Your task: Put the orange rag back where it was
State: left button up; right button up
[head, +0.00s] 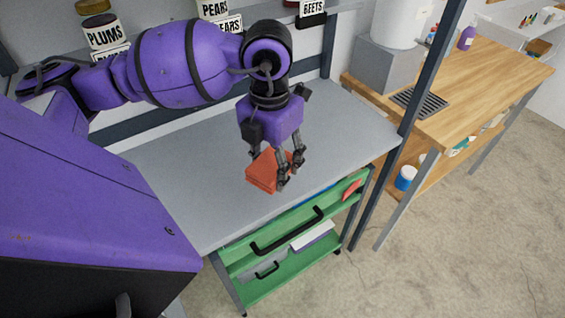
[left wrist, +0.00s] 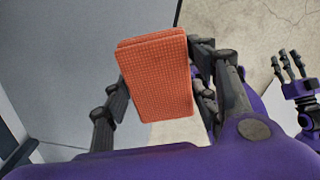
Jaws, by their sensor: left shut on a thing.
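The orange rag (head: 264,171) is a folded, textured rectangular pad over the grey worktop (head: 190,165), near its front edge. My left gripper (head: 284,172) is shut on the rag, with fingers on either side of it. In the left wrist view the rag (left wrist: 158,78) sits between the fingers. I cannot tell whether the rag touches the worktop. My right gripper shows only in the left wrist view (left wrist: 289,63), at the right edge, with its fingers spread and empty.
A green drawer cart (head: 285,260) stands under the worktop's front, holding a red-orange item (head: 351,189) at its upper right. A dark post (head: 425,80) rises at the worktop's right end. A wooden bench (head: 480,80) lies beyond. Labelled jars (head: 103,33) line the back shelf. The worktop's left is clear.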

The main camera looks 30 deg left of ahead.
pick_arm(q)
jog(key=w+a+f, duration=0.1)
jog(key=w, duration=0.1)
jog(key=w+f, duration=0.1)
jog(key=w, duration=0.1)
jog(key=w+a+f, duration=0.1)
jog(key=w, duration=0.1)
jog(key=shift+w+a, duration=0.1)
jog(key=shift+a, duration=0.25)
jog(key=w+f, duration=0.1)
jog(key=w+a+f, duration=0.1)
jog(key=w+f, duration=0.1)
jog(key=w+a+f, duration=0.1)
jog(key=f, duration=0.1)
jog(key=shift+w+f, duration=0.2)
jog(key=shift+f, duration=0.05)
jog(key=shift+w+a+f, duration=0.1)
jog(key=shift+w+f, duration=0.05)
jog(key=shift+f, duration=0.05)
jog(key=shift+w+a+f, duration=0.1)
jog(key=shift+f, duration=1.6)
jog(key=shift+f, duration=0.1)
jog(key=shift+f, duration=0.15)
jog(key=o, duration=1.2)
jog(key=shift+r, duration=0.2)
